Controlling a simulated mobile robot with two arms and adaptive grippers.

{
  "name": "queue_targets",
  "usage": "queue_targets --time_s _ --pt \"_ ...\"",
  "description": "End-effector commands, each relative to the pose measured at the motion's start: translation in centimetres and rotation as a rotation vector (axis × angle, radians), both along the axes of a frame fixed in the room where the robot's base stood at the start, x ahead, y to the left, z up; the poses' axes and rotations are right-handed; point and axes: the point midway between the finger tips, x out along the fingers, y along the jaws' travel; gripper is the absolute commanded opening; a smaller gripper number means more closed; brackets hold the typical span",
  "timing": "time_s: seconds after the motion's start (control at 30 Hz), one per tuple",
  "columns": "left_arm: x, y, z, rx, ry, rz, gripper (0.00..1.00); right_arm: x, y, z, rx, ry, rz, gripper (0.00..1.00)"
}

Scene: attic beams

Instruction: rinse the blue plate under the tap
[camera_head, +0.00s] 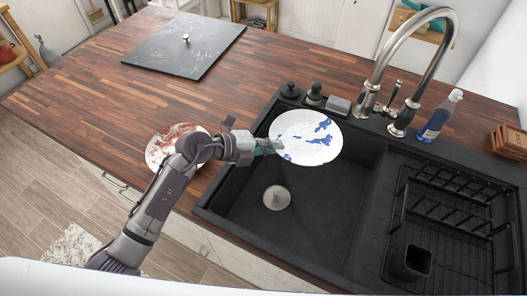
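A white plate with blue blotches (306,137) is over the back left part of the black sink basin, tilted towards me. My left gripper (272,148) is at the plate's left edge, with its fingers closed on the rim. The curved metal tap (418,62) stands behind the sink, to the right of the plate. No water shows at its spout. My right gripper is not in view.
A plate with red marks (174,141) lies on the wooden counter behind my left arm. A blue bottle (438,117) stands right of the tap. A black dish rack (450,215) fills the sink's right side. The basin floor around the drain (276,197) is clear.

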Motion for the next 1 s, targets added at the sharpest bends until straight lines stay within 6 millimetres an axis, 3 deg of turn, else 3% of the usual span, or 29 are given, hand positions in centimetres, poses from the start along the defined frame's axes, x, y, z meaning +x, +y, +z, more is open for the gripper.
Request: queue_targets --time_s 0.3,0.7,1.0 --pt "1.8 -2.7 -0.6 -0.005 -0.005 0.000 0.00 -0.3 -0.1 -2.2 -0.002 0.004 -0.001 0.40" --pt "3.7 -5.4 -1.1 -0.003 -0.003 0.000 0.00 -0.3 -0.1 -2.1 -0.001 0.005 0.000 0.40" --pt "4.0 -6.0 -1.2 -0.004 -0.004 0.001 0.00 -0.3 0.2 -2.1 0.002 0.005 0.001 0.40"
